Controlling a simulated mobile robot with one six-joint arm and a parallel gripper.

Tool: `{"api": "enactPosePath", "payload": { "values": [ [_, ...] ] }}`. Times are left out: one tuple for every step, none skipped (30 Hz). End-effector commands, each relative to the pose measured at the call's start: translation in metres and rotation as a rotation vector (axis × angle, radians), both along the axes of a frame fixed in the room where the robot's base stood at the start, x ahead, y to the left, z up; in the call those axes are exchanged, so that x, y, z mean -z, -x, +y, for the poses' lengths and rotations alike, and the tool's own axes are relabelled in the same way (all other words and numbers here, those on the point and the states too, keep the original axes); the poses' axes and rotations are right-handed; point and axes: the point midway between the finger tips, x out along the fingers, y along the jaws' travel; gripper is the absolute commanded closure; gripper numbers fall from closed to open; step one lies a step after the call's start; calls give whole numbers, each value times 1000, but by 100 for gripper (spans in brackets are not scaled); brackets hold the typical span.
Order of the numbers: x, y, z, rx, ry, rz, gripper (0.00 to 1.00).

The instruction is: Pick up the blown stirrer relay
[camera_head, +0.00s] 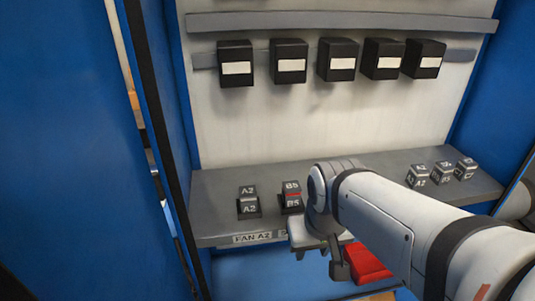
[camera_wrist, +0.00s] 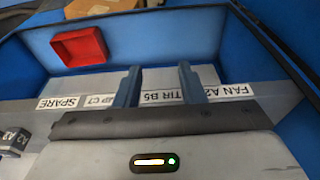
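The stirrer relay (camera_head: 292,196) is a small dark block marked B5 with a red stripe across it. In the head view it stands on the grey shelf, just left of my wrist. It does not show in the wrist view. The wrist view shows a shelf-edge label ending in "TIR B5" (camera_wrist: 163,96), partly behind my fingers. My gripper (camera_wrist: 160,84) is open, with its two fingers apart and nothing seen between them. In the head view my arm hides part of the shelf, and the gripper's fingers are hard to make out.
An A2 relay (camera_head: 248,202) stands close left of B5. Several spare relays (camera_head: 443,173) sit at the shelf's right. Black boxes (camera_head: 343,60) hang on a rail above the shelf (camera_head: 222,182). A red tray (camera_wrist: 80,47) lies below the shelf edge. Blue cabinet walls bound both sides.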

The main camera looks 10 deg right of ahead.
Motion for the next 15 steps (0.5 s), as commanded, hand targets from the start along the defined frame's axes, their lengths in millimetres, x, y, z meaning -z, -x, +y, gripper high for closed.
{"api": "enactPosePath", "payload": {
  "values": [
    [0,0,0,0,0,0,64],
    [0,0,0,0,0,0,64],
    [0,0,0,0,0,0,61],
    [-1,0,0,0,0,1,59],
    [-2,-2,0,0,0,3,56],
    [-6,-5,0,0,0,7,53],
    [-10,-9,0,0,0,11,51],
    [-15,-13,0,0,0,19,48],
    [-24,-22,1,-6,-1,31,45],
    [-30,-29,1,-7,0,42,42],
    [-37,-37,1,-7,0,54,40],
    [-47,-50,1,-7,0,71,38],
    [-54,-60,1,-6,0,86,38],
    [-60,-70,1,-5,-1,99,38],
    [-67,-83,1,-5,0,117,38]
  ]
}}
